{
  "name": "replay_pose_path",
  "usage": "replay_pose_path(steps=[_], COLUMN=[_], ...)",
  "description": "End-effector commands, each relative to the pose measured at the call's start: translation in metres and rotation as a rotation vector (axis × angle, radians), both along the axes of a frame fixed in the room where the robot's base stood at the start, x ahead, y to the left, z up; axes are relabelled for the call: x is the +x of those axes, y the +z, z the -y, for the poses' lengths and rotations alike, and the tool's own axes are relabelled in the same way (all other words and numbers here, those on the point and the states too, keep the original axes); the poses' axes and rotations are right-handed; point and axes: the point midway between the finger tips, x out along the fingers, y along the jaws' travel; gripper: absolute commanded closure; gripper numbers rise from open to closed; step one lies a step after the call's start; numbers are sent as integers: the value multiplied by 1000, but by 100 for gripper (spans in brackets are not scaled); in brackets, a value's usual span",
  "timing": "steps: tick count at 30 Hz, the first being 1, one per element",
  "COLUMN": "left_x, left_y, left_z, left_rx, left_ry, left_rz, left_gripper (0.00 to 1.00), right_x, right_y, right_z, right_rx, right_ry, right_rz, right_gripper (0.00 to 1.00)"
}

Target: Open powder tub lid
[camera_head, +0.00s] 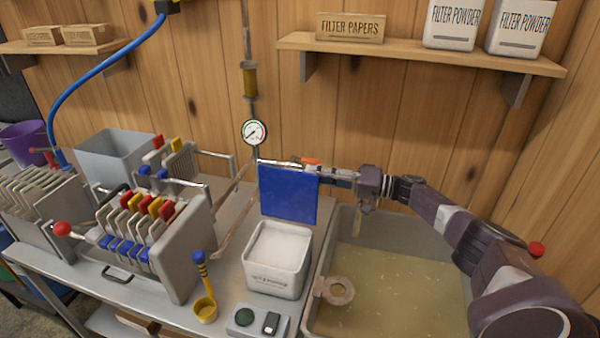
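The powder tub (277,283) is a white square container with lettering on its front, filled with white powder (280,244). Its blue lid (288,195) stands nearly upright at the back rim, so the tub's top is uncovered. My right gripper (335,178) reaches in from the right, beside the lid's upper right edge. Its fingers are small and overlap metal parts there, so I cannot tell whether they touch or grip the lid. My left gripper is not in view.
A grey basin of cloudy yellowish liquid (400,280) lies right of the tub. A yellow scoop (205,308) and a switch box (257,320) are in front. A plate filter press (150,235) stands left. A pressure gauge (254,132) rises behind.

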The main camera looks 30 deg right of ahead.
Motion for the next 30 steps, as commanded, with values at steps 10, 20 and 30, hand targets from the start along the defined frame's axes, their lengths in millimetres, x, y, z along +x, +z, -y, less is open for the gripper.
replay_pose_path(steps=[10, 20, 30], left_x=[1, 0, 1], left_y=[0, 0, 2], left_z=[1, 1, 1], left_rx=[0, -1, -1], left_ry=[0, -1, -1], left_rz=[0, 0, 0], left_gripper=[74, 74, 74], right_x=[-40, -43, -43], right_y=[-1, 0, 2], right_z=[34, 37, 37], right_rx=[-1, 0, 0], right_ry=[-1, -1, -1], right_rz=[-1, 0, 0], right_gripper=[74, 74, 74])
